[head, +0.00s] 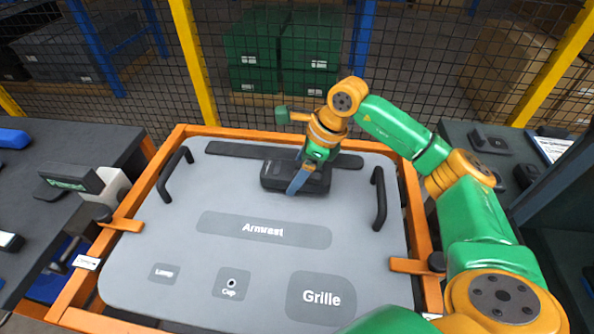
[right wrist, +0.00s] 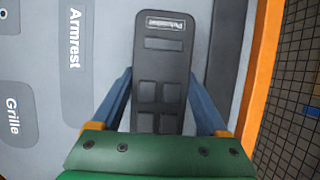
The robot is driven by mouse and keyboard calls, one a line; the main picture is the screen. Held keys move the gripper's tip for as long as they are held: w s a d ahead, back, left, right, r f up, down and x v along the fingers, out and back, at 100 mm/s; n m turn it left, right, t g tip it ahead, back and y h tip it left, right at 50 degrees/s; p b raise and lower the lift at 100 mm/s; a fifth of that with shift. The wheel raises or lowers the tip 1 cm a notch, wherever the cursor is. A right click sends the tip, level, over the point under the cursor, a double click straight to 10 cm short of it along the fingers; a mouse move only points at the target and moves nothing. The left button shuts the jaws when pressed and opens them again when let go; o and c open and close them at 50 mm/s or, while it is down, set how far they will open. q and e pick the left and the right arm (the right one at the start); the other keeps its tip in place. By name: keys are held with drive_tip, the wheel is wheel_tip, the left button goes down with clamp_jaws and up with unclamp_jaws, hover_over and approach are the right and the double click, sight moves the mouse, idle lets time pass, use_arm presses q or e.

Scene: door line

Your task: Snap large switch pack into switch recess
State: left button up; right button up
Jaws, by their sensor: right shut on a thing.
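The large switch pack (head: 273,178) is a dark, long block with several square and slot-shaped faces, lying lengthwise across the upper middle of the grey door panel (head: 370,240). In the right wrist view the pack (right wrist: 163,55) lies between two blue fingers, with small white lettering at its far end. My right gripper (head: 297,184) comes down over the pack from behind and is shut on it. The switch recess cannot be made out; the pack and gripper cover that area. I cannot tell whether the pack is seated or just above the panel. My left gripper is out of view.
An orange frame (head: 165,160) surrounds the panel, with black handles (head: 174,174) (head: 379,198) at both sides. A dark strip (head: 235,150) runs behind the pack. Flat marked areas read Armrest (head: 215,222), Lamp, Cup and Grille (head: 320,283). Side tables hold loose parts; a mesh fence stands behind.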

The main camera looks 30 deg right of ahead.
drive_tip(key=shift+f+b, duration=0.6)
idle(1.1)
idle(0.5)
drive_tip(key=o, duration=1.4)
drive_tip(key=shift+o, duration=0.2)
drive_tip(key=shift+d+r, duration=0.1)
